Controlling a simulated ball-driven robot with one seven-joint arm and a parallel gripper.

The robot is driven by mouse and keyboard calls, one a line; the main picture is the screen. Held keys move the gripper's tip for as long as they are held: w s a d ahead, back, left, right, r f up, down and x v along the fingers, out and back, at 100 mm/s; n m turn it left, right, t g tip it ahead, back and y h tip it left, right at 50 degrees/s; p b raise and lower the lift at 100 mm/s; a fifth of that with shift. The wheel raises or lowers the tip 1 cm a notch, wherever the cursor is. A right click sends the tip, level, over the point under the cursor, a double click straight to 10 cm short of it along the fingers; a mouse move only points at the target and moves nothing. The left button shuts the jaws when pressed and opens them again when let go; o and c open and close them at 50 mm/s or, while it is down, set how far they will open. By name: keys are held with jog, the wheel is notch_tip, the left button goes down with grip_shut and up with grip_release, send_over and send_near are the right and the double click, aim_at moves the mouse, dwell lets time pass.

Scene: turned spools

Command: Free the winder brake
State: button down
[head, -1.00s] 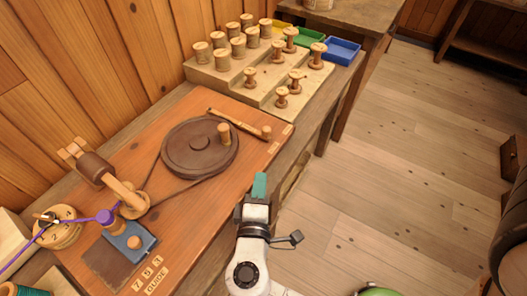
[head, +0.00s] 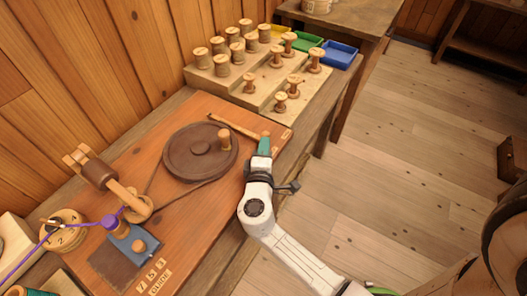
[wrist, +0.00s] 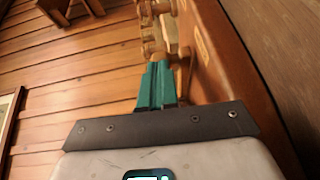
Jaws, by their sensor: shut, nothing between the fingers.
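The winder's dark flywheel (head: 185,163) with a wooden crank knob lies on the orange-brown winder board (head: 205,215). A thin wooden brake lever (head: 232,124) lies along the board's far side, its near end close to the right edge. My gripper (head: 264,145) has its teal fingers shut and empty at that knobbed end. In the wrist view the shut fingers (wrist: 156,85) point at a round wooden knob (wrist: 152,48) just beyond their tips. I cannot tell whether they touch it. The fingers partly hide the lever's end in the head view.
A stepped rack (head: 255,95) of several spools stands behind the board. Yellow, green and blue trays (head: 339,54) lie beyond it. A purple thread runs from the left to a blue guide block (head: 131,243). The floor (head: 400,180) to the right is open.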

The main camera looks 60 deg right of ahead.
dwell(0.3)
jog(key=shift+d+f+b, duration=0.2)
jog(key=shift+d+b, duration=0.2)
jog(key=shift+d, duration=0.2)
jog(key=d+b, duration=0.1)
jog(key=d, duration=0.1)
jog(key=d+n+t+b, duration=0.1)
jog(key=d, duration=0.2)
jog(key=d+t+y, duration=0.1)
jog(key=d, duration=0.1)
jog(key=shift+w+d+r+n+b, duration=0.1)
jog(key=shift+w+d+n+b, duration=0.05)
jog(key=shift+w+n+b, duration=0.2)
jog(key=shift+d+r, duration=0.2)
jog(key=shift+d, duration=0.1)
jog(key=shift+s+d, duration=0.1)
jog(key=shift+d, duration=0.05)
